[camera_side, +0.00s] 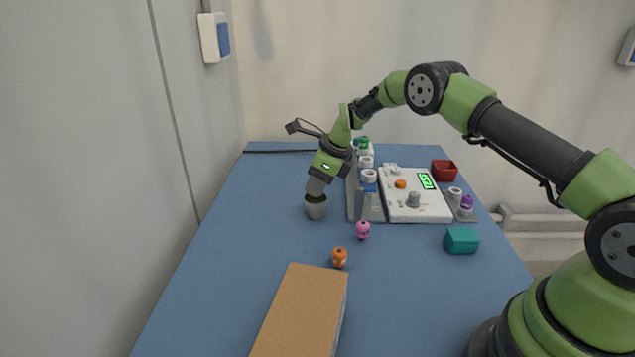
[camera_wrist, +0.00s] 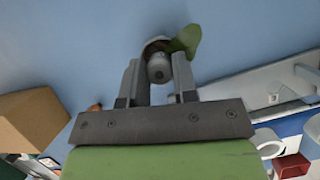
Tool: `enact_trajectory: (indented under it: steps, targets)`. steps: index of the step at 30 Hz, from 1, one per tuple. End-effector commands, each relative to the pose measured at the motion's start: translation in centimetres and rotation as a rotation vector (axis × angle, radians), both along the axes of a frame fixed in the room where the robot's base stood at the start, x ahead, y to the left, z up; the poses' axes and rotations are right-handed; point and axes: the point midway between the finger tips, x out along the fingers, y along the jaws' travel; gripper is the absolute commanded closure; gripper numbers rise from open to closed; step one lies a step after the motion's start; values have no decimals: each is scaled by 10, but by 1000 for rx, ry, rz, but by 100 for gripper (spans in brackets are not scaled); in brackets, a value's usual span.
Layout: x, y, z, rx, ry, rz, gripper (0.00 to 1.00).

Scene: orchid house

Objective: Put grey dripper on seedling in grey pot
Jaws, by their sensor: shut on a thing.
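The grey pot (camera_side: 316,211) stands on the blue table, left of the white rack. In the wrist view a green leaf (camera_wrist: 188,39) of the seedling shows at the top, beyond my fingers. My gripper (camera_side: 314,190) points down at the pot, its tip at or just above the rim. In the wrist view my gripper (camera_wrist: 157,78) is shut on the grey dripper (camera_wrist: 159,69), a small rounded grey piece between the two fingers. The dripper overlaps the pot and seedling in that view. I cannot tell whether it touches the seedling. The side view hides the dripper.
A white rack (camera_side: 351,195) stands close right of the pot. A white panel (camera_side: 430,211) with a green display lies beyond it. Pink (camera_side: 363,230) and orange (camera_side: 339,258) figures, a cardboard box (camera_side: 300,310) and a teal block (camera_side: 461,240) are nearer. The table's left is clear.

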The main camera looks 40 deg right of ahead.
Motion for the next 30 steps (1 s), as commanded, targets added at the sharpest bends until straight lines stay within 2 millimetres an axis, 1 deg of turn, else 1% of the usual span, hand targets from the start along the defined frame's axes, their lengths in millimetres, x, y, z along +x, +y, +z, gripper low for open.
enact_trajectory:
  steps: [7, 8, 9, 11, 19, 22, 26, 30]
  targets:
    - [0, 0, -3, 0, 0, -1, 95]
    - [0, 0, -3, 0, 0, -1, 71]
    - [0, 0, -3, 0, 0, -1, 62]
    - [0, 0, -2, 0, 0, -1, 48]
    - [0, 0, -2, 0, 0, -1, 48]
    - [-1, -1, 4, 0, 0, -1, 48]
    - [-6, -5, 21, 0, -2, -3, 48]
    - [-15, -11, 49, -1, -4, -2, 48]
